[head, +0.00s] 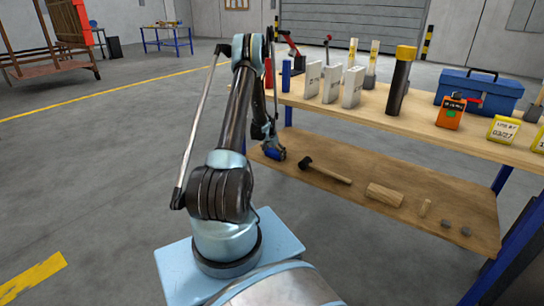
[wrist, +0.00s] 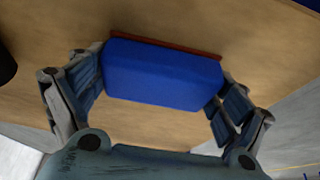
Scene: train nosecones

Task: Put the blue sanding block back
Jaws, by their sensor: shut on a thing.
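The blue sanding block (wrist: 163,74) is between the fingers of my gripper (wrist: 160,92) in the wrist view, with a thin reddish-brown layer along its far edge. Both fingers press on its short ends, so my gripper is shut on it. In the head view the blue block (head: 274,154) shows at the end of my arm, at the left end of the workbench's lower wooden shelf (head: 330,190). The shelf surface lies close behind the block in the wrist view. I cannot tell whether the block touches it.
On the lower shelf, a mallet (head: 326,170), a wooden block (head: 385,194) and several small pieces lie to the right. The bench top (head: 430,131) overhangs the shelf and carries white boxes, a dark cylinder (head: 400,85) and a blue toolbox (head: 480,92). A blue leg (head: 502,178) stands right.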

